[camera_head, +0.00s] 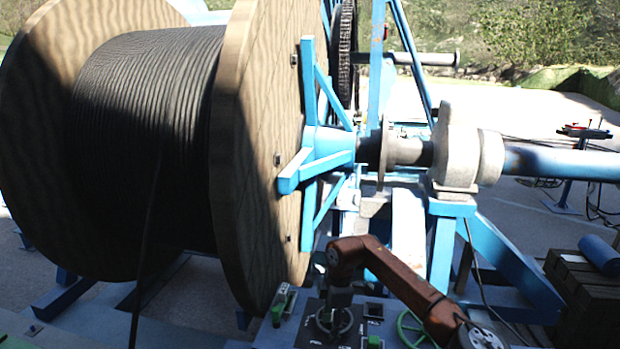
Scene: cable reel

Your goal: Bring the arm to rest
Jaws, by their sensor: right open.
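My right arm (400,282), reddish brown, comes in from the lower right and bends down over a dark control panel (311,331) at the bottom centre. My right gripper (335,322) is small in view, points down and is open. It is at a round knob or ring on the panel; I cannot tell whether it touches it. My left arm and gripper are out of view.
A large wooden cable reel (255,150) wound with black cable (150,110) fills the left. Its blue stand (442,250) and shaft (560,162) are behind my right arm. A green handwheel (403,318) is beside the panel. Dark wooden boxes (585,290) stand at right.

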